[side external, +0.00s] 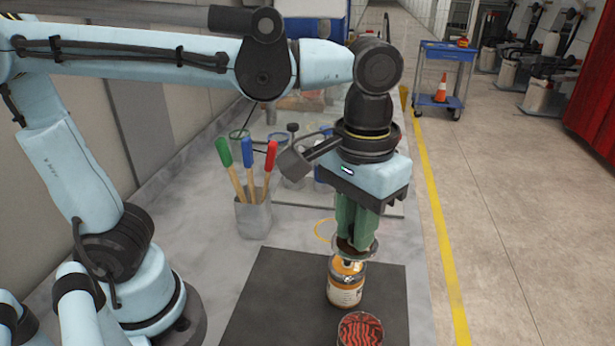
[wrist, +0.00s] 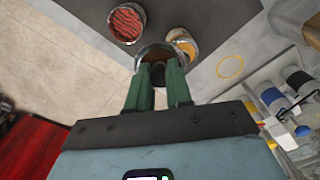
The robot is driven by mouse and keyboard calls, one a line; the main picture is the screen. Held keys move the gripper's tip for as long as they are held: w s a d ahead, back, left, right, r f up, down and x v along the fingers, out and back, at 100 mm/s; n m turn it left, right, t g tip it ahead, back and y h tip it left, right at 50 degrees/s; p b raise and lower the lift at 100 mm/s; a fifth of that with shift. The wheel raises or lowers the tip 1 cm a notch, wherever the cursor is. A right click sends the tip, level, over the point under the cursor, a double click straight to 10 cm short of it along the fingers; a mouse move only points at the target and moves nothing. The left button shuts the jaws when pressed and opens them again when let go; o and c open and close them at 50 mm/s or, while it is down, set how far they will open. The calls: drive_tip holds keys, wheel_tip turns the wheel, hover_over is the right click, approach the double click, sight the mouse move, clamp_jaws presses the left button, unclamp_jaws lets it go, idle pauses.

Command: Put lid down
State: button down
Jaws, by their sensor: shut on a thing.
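My gripper (side external: 356,236) has green fingers and points down above the dark mat. It is shut on the lid (side external: 343,247), a round piece with a metallic rim. In the side view the lid shows just above an orange can (side external: 346,284); I cannot tell whether they touch. In the wrist view the lid (wrist: 151,51) sits between the tips of my gripper (wrist: 157,72), partly hidden by the fingers. An open can with red striped contents (side external: 360,330) stands nearer the camera.
The dark mat (side external: 262,305) has bare room to the left of the cans. A grey holder (side external: 254,216) with red, blue and green handled tools stands behind it. Several jars stand further back. The table's right edge is close to the mat.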

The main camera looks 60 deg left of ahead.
drive_tip(key=w+a+f+m, duration=0.1)
drive_tip(key=w+a, duration=0.2)
drive_tip(key=a, duration=0.4)
drive_tip(key=w+a, duration=0.4)
drive_tip(key=a, duration=0.4)
drive_tip(key=s+d+f, duration=0.3)
drive_tip(key=s+d, duration=0.6)
drive_tip(key=d, duration=0.4)
drive_tip(key=s+d+f+n, duration=0.1)
drive_tip(key=s+d+f, duration=0.15)
drive_tip(key=s, duration=0.35)
drive_tip(key=s+d+f, duration=0.1)
drive_tip(key=s+d, duration=0.2)
drive_tip(key=s, duration=0.4)
hover_over(317, 331)
wheel_tip(317, 331, down, 7)
drive_tip(key=shift+r, duration=0.15)
drive_tip(key=shift+f, duration=2.05)
drive_tip(key=shift+f, duration=0.15)
drive_tip(key=c, duration=1)
unclamp_jaws()
drive_tip(key=shift+c, duration=0.2)
